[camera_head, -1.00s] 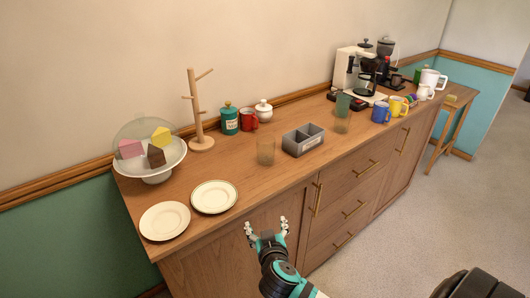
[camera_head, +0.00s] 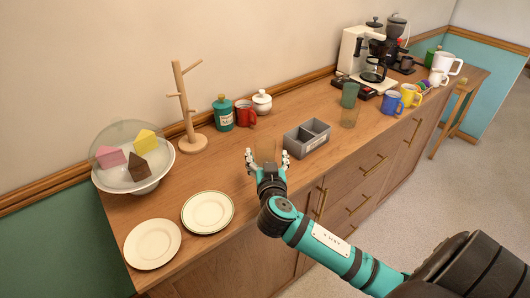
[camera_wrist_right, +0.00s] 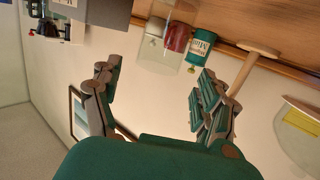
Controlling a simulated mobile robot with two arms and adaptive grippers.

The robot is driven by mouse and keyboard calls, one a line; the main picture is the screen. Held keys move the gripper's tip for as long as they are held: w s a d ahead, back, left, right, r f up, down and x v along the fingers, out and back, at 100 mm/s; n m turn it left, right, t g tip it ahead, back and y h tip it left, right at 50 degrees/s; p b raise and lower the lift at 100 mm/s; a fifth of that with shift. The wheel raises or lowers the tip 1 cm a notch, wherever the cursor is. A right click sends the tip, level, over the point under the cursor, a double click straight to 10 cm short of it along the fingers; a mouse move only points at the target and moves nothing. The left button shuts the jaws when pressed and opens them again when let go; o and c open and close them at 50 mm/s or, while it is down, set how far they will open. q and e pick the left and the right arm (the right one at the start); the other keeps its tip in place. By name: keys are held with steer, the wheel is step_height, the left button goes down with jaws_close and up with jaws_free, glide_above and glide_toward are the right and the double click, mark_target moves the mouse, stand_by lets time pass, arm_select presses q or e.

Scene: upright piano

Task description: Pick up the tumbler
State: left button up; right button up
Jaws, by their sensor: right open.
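A clear amber tumbler (camera_head: 265,149) stands upright on the wooden sideboard, just beyond my right gripper (camera_head: 267,162). In the right wrist view the see-through tumbler (camera_wrist_right: 167,42) shows upside down, in line with the gap between the fingers. My right gripper is open and empty, its two fingers spread to either side of that gap. I cannot tell whether the fingertips have reached the glass. Another amber tumbler (camera_head: 350,116) and a green tumbler (camera_head: 349,94) stand farther right. My left gripper is not in view.
A grey divided box (camera_head: 306,139) stands close right of the near tumbler. Behind are a red mug (camera_head: 245,115), a teal canister (camera_head: 223,114) and a wooden mug tree (camera_head: 188,110). Two plates (camera_head: 207,212) lie to the left. A domed cake stand (camera_head: 135,172) is beyond.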

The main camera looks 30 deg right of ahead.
mark_target(265, 140)
steer(key=x, duration=0.4)
steer(key=shift+s+p, duration=0.1)
steer(key=shift+p, duration=0.2)
steer(key=x, duration=0.2)
steer(key=shift+w+d+p, duration=0.2)
steer(key=shift+w+p, duration=0.15)
steer(key=shift+p, duration=0.05)
steer(key=p+x, duration=0.1)
steer(key=x, duration=0.2)
steer(key=shift+w+d+f, duration=0.1)
steer(key=shift+w+d, duration=0.1)
steer(key=shift+w, duration=0.05)
steer(key=shift+w+d+f, duration=0.15)
steer(key=shift+w+d, duration=0.05)
steer(key=shift+w, duration=0.15)
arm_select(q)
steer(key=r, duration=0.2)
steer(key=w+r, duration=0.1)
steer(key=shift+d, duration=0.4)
arm_select(e)
steer(key=c, duration=0.4)
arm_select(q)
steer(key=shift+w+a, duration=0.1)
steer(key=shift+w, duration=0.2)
arm_select(e)
jaws_close()
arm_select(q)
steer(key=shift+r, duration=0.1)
